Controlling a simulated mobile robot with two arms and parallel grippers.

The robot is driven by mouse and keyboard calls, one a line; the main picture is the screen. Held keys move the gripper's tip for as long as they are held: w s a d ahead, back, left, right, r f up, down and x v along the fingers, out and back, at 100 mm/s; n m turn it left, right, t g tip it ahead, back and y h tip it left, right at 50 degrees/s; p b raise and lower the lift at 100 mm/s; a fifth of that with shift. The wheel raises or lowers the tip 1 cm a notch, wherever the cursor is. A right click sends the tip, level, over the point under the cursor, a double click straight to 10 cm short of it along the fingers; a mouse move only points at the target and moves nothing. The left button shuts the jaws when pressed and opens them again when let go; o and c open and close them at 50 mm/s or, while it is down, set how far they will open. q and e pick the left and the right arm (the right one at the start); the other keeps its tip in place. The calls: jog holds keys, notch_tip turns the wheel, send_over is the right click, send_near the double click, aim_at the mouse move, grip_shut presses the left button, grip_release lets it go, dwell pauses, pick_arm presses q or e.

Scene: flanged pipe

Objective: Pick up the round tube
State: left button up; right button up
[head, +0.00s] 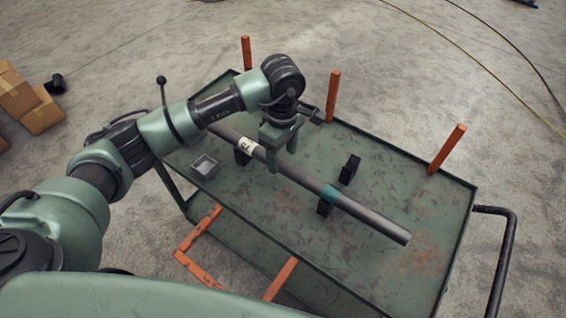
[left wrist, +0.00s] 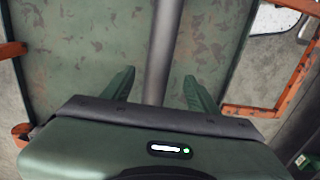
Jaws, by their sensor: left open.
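The round tube (head: 308,180) is a long grey pipe with a teal band and a pale label. It lies across black support blocks on the green cart top (head: 420,203). My left gripper (head: 283,162) is over the tube near its label, pointing down. In the left wrist view the tube (left wrist: 165,50) runs between the two open green fingers (left wrist: 158,90), with a gap on each side. Whether the fingers reach down beside the tube or stay above it is hard to tell. My right gripper is not in view.
A small grey square container (head: 204,166) stands on the cart's left part. Orange posts (head: 447,149) rise from the cart's edges. Black support blocks (head: 350,168) stand under and beside the tube. Cardboard boxes (head: 35,108) lie on the floor at left.

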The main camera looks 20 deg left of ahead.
aim_at(283, 162)
pick_arm(q)
jog(key=f, duration=0.4)
jog(key=shift+w+p, duration=0.25)
jog(key=shift+p, duration=0.1)
jog(key=shift+f, duration=0.1)
grip_shut()
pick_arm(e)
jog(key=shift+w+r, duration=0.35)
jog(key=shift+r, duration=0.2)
pick_arm(q)
jog(key=shift+w, duration=0.1)
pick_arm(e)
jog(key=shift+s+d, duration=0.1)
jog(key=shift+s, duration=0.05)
